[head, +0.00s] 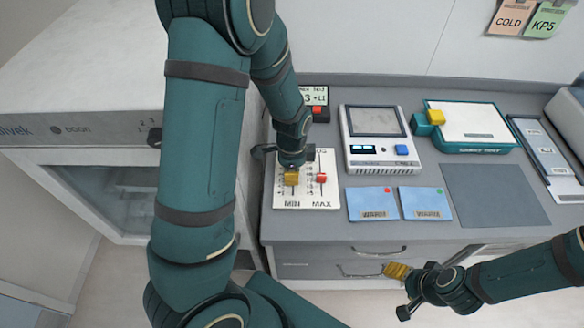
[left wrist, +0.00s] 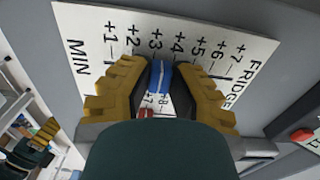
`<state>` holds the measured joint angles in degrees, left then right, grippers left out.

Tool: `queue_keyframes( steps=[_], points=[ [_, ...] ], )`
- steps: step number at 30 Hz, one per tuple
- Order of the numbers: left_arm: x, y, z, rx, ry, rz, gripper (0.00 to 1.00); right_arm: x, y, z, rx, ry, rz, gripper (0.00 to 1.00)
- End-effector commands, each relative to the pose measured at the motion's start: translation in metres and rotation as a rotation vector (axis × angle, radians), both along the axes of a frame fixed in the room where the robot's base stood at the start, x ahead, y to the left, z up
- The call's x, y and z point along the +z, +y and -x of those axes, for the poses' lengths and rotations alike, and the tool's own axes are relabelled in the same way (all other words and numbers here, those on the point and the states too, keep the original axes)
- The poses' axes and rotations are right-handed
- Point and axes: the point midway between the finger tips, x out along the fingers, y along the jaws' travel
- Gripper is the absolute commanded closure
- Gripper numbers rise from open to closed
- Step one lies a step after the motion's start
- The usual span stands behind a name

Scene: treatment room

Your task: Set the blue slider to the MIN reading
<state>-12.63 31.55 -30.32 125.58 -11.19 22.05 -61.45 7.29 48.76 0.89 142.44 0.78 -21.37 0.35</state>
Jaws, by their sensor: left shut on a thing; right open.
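The white slider panel (head: 306,193) lies on the grey counter with MIN and MAX printed along its near edge. In the left wrist view the panel (left wrist: 105,20) shows MIN at left and a plus-number scale. The blue slider (left wrist: 160,75) stands between my left gripper's yellow fingers, alongside about +3 to +4; the exact reading cannot be told. My left gripper (head: 291,179) is shut on it and hides it in the head view. A red slider (head: 321,178) stands to its right. My right gripper (head: 396,271) is open and empty, in front of the drawers.
A white device with a screen (head: 375,120) stands right of the panel, with two blue cards (head: 372,203) in front. A teal-edged scale (head: 470,125) and a dark mat (head: 495,195) are farther right. A white cabinet (head: 80,110) stands at the left.

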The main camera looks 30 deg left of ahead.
Motion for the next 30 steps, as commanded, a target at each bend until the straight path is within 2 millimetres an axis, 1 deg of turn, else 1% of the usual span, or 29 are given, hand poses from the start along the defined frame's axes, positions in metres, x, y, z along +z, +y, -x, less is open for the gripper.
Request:
queue_keyframes(
  steps=[1, 2, 9, 10, 11, 12, 23, 26, 30],
  points=[
    [0.0, -0.003, 0.006, -0.001, 0.004, 0.001, 1.0, 0.001, 0.0, 0.0, 0.0, -0.001, 0.0, 0.36],
    [-0.001, -0.004, 0.007, -0.002, 0.004, 0.001, 1.0, 0.001, 0.0, -0.001, 0.0, -0.001, 0.0, 0.36],
    [-0.001, -0.004, 0.008, -0.002, 0.004, 0.0, 1.0, 0.001, 0.0, -0.001, -0.001, -0.002, 0.0, 0.36],
    [-0.001, -0.004, 0.008, -0.002, 0.004, 0.0, 0.68, 0.001, 0.0, -0.001, 0.0, -0.001, 0.0, 0.36],
    [-0.001, -0.004, 0.007, -0.001, 0.004, 0.0, 0.58, 0.001, 0.0, -0.001, 0.0, -0.001, 0.0, 0.36],
    [-0.001, -0.004, 0.007, -0.001, 0.004, 0.0, 0.5, 0.001, 0.0, -0.001, 0.0, -0.001, 0.0, 0.36],
    [0.002, -0.004, 0.006, -0.001, 0.001, 0.001, 0.5, 0.001, 0.0, 0.0, 0.0, -0.001, 0.0, 0.36],
    [0.012, -0.004, 0.006, -0.001, -0.002, 0.001, 0.5, 0.001, 0.0, 0.0, 0.0, -0.001, 0.0, 0.36],
    [0.036, -0.004, 0.005, -0.002, -0.005, 0.002, 0.5, 0.001, 0.0, 0.0, 0.0, -0.001, 0.0, 0.36]
  ],
)
